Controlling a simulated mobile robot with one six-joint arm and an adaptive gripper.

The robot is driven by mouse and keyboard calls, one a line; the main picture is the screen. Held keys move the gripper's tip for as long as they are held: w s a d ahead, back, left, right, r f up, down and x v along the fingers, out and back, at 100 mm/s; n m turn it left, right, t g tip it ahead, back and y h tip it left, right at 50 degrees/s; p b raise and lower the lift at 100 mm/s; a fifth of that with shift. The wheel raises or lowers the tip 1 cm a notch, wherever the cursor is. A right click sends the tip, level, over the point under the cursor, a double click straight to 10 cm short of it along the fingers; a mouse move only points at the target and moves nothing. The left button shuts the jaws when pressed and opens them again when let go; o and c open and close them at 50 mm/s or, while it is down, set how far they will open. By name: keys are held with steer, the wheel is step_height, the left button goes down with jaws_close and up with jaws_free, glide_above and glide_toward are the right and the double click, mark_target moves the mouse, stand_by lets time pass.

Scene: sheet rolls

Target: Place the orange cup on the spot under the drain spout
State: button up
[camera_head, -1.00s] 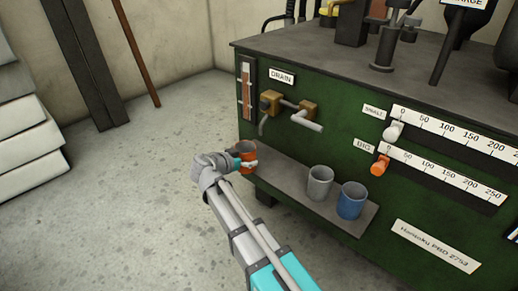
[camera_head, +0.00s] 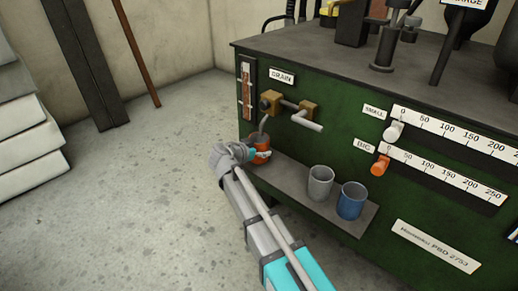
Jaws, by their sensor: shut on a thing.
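The orange cup (camera_head: 262,143) is upright at the left end of the grey shelf (camera_head: 292,188). My gripper (camera_head: 260,153) is shut on it from the front left. The drain spout (camera_head: 263,124) bends down from the brass valve (camera_head: 270,103) below the DRAIN label. The cup's opening is just under or very near the spout's tip. The spot under the spout is hidden by the cup and my gripper. I cannot tell whether the cup's base touches the shelf.
A grey cup (camera_head: 320,184) and a blue cup (camera_head: 351,201) stand on the shelf to the right. A grey lever handle (camera_head: 307,122) sticks out above the shelf. The green machine (camera_head: 345,150) rises behind it. The shelf is clear between the orange and grey cups.

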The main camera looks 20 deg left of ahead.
steer(key=shift+w+d, duration=0.25)
steer(key=shift+w, duration=0.4)
steer(key=shift+s+f+b, duration=0.15)
steer(key=shift+f+b, duration=0.2)
steer(key=o, duration=0.9)
steer(key=shift+c, duration=0.2)
steer(key=shift+s+r, duration=0.1)
steer(key=shift+r, duration=0.05)
steer(key=p+v, duration=0.4)
steer(key=v, duration=0.7)
steer(key=shift+s+r+p, duration=0.2)
steer(key=shift+s+p, duration=0.15)
